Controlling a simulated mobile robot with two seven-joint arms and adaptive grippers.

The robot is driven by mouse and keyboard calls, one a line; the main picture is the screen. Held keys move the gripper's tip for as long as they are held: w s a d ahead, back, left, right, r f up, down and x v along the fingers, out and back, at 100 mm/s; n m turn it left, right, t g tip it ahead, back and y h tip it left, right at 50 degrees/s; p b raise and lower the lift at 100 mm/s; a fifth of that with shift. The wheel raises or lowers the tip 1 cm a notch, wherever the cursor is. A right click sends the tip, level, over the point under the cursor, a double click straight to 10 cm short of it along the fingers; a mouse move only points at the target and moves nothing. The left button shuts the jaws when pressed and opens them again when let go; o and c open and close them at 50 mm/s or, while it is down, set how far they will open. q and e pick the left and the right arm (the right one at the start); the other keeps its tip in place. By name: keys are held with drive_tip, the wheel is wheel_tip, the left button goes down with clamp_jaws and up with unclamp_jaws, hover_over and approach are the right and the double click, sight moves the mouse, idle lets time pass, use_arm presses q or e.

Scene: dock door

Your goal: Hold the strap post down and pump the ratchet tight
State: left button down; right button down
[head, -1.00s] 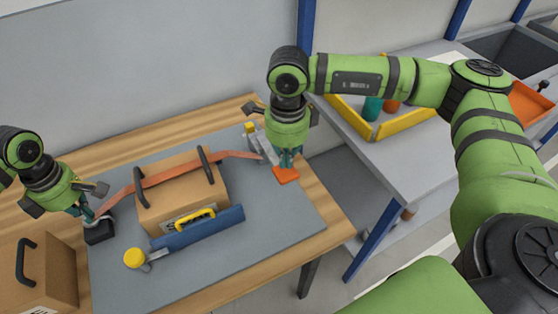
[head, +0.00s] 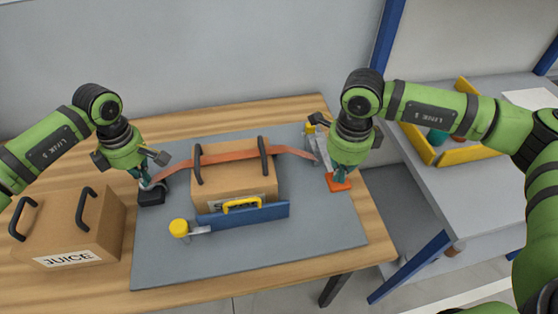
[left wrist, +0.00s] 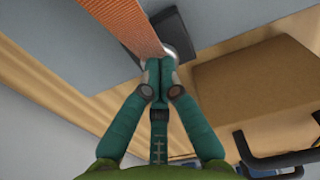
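The strap post (head: 151,193) is a black block with a shiny metal piece at the left of the grey mat. My left gripper (head: 146,179) is at its top; in the left wrist view its fingers (left wrist: 160,65) are closed together at the metal piece of the post (left wrist: 172,28). An orange strap (head: 215,157) runs from the post over a cardboard box (head: 236,182) to the grey ratchet (head: 318,146) at the mat's right side. My right gripper (head: 340,174) points down at the ratchet's orange handle end (head: 338,184); its fingertips are too small to judge.
A blue bar (head: 243,215) with a yellow handle lies against the box front, beside a yellow knob (head: 179,228). A second box (head: 70,228) marked JUICE stands at the left. A yellow-edged tray (head: 462,147) sits on the right bench. The mat's front (head: 255,255) is clear.

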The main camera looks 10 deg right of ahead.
drive_tip(key=shift+f, duration=1.25)
drive_tip(key=shift+r, duration=2.75)
drive_tip(key=shift+f, duration=0.25)
drive_tip(key=shift+f, duration=2.45)
drive_tip(key=shift+r, duration=2.9)
drive_tip(key=shift+f, duration=0.1)
